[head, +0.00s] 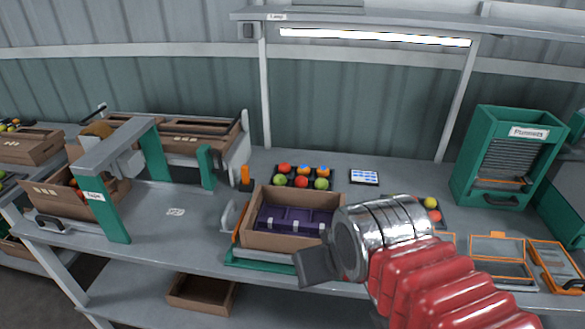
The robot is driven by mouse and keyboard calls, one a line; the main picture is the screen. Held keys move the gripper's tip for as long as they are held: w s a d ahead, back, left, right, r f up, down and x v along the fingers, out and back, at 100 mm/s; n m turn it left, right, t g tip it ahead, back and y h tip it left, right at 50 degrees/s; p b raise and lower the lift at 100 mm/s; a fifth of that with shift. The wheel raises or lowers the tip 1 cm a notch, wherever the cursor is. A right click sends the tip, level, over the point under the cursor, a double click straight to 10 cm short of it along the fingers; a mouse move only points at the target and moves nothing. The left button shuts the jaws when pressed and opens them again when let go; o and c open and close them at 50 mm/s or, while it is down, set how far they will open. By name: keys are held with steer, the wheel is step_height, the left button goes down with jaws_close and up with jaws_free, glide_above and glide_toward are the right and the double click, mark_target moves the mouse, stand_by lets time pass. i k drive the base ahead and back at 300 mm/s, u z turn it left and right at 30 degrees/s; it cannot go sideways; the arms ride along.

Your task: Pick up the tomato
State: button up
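Several tomatoes sit in a dark tray behind the box: a red tomato (284,168) at the back left, another red tomato (301,182) at the front middle, and a green tomato (321,183) at the front right. Two more, a yellow tomato (430,203) and a red tomato (434,215), show just right of my silver wrist. My gripper (316,266) is a dark grey shape at the front right corner of the cardboard box, apart from the tomatoes. I see no tomato at it. Its fingertips are not clear enough to tell open from shut.
The open cardboard box (258,240) holds a purple insert (290,220). A green frame (113,210) and boxes of produce stand at left. A green cabinet (504,150) and orange-edged frames (498,243) are at right. A lamp shelf (390,17) hangs above. Bench left of the box is mostly clear.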

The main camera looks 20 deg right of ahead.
mark_target(323, 171)
steer(key=u, duration=0.45)
steer(key=i, duration=0.85)
steer(key=u, duration=0.1)
